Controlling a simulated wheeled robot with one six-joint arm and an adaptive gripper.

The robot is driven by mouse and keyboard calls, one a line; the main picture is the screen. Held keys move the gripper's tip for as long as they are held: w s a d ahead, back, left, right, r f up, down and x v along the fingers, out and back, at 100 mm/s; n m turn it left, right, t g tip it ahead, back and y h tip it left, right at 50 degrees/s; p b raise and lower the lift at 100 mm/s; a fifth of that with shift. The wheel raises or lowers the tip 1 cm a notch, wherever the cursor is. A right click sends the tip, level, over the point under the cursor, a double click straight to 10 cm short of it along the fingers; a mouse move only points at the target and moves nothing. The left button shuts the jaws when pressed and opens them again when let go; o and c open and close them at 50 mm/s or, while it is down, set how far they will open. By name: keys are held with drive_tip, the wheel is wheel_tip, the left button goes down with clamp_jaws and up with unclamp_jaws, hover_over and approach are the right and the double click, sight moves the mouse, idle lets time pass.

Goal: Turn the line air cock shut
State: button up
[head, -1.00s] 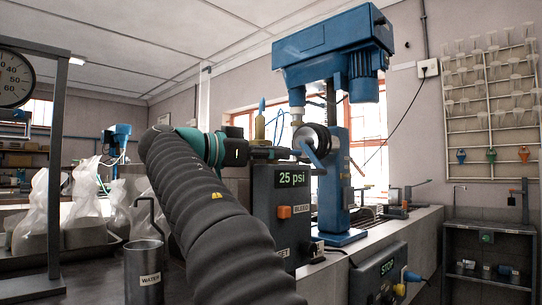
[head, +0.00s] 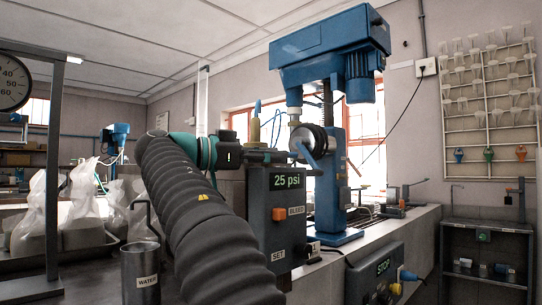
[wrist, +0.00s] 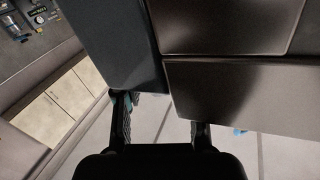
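I cannot tell for certain which part is the line air cock. A brass fitting with an upright blue lever (head: 257,107) stands behind my arm in the head view. A second blue lever (head: 307,155) slants down beside a round black part on the blue machine, close to my gripper's end. My gripper (wrist: 160,118) is open in the wrist view, with its two dark fingers apart and nothing seen held between them. In the head view the fingers are hard to make out against the dark parts.
The grey control box (head: 268,215) reads 25 psi and stands below my gripper. The blue flotation machine (head: 331,62) rises behind it. A STOP box (head: 376,277) hangs on the bench front. A metal WATER container (head: 141,277) stands left of my arm.

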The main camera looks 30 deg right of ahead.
drive_tip(key=a, duration=1.2)
drive_tip(key=shift+w, duration=0.3)
